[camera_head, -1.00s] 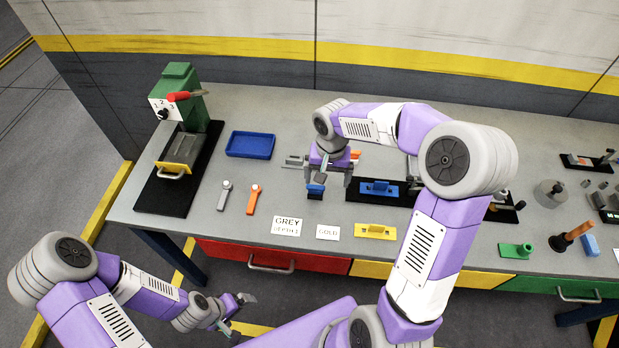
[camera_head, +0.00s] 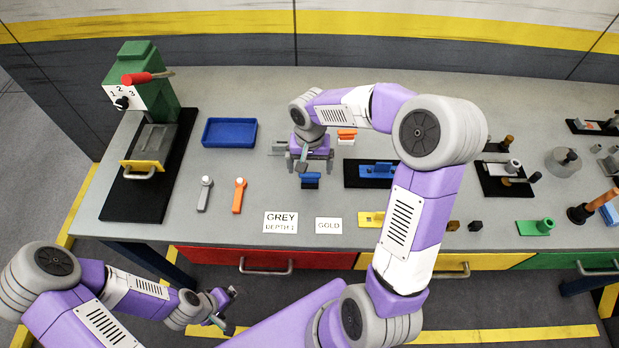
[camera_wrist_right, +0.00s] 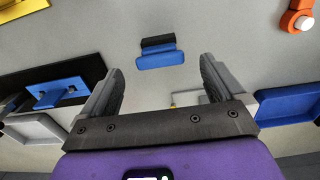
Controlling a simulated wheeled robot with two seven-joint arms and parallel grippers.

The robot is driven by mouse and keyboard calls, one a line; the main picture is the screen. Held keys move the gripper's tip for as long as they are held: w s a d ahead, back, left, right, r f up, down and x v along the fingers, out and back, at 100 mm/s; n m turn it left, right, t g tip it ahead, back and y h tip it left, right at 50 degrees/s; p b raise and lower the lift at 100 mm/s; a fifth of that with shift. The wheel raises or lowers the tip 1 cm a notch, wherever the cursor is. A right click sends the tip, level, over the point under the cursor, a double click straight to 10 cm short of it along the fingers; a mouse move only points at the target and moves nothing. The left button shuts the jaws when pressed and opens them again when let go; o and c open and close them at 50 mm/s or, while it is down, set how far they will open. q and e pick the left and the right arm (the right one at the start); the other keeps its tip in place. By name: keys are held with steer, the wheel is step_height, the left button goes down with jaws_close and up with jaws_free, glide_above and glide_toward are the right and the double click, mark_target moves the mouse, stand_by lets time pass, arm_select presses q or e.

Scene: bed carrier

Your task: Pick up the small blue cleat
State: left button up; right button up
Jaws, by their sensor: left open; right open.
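The small blue cleat (camera_head: 310,181) lies on the grey bench top, with a dark part along one side. In the right wrist view, the cleat (camera_wrist_right: 156,57) sits beyond and between the two fingertips, clear of both. My right gripper (camera_head: 311,165) is open and empty, pointing down just behind the cleat in the head view. Its spread fingers (camera_wrist_right: 161,82) fill the middle of the wrist view. My left gripper (camera_head: 226,308) is open, low in front of the bench and far from the cleat.
A blue tray (camera_head: 229,146), a grey lever (camera_head: 204,194) and an orange lever (camera_head: 239,196) lie to the left. A black base with a larger blue piece (camera_head: 377,170) is right of the cleat. Label cards (camera_head: 281,223) lie in front. A green press (camera_head: 145,82) stands far left.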

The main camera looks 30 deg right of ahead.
mark_target(310, 174)
step_height(310, 174, down, 5)
steer(key=shift+r+b, duration=0.1)
steer(key=shift+b, duration=0.5)
steer(key=shift+c, duration=0.3)
steer(key=c, duration=1.2)
